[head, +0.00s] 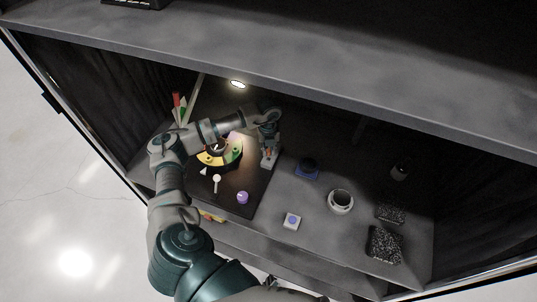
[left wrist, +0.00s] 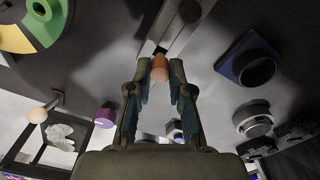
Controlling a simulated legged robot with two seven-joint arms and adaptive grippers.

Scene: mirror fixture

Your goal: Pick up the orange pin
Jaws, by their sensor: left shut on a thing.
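The orange pin (left wrist: 160,69) shows between my left fingertips in the left wrist view. My left gripper (left wrist: 160,80) is shut on it. The pin is at the near end of a pale grey bar-shaped fixture (left wrist: 178,25); I cannot tell whether it still touches the fixture. In the head view my left gripper (head: 268,146) points down over the fixture (head: 268,161), beside the round yellow and green piece (head: 231,156). The pin is small and mostly covered by the fingers there. My right gripper is not in view.
The shelf overhangs the workspace (head: 300,70). A purple knob (head: 243,197) and a white joystick-like piece (head: 216,180) stand on the dark board.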

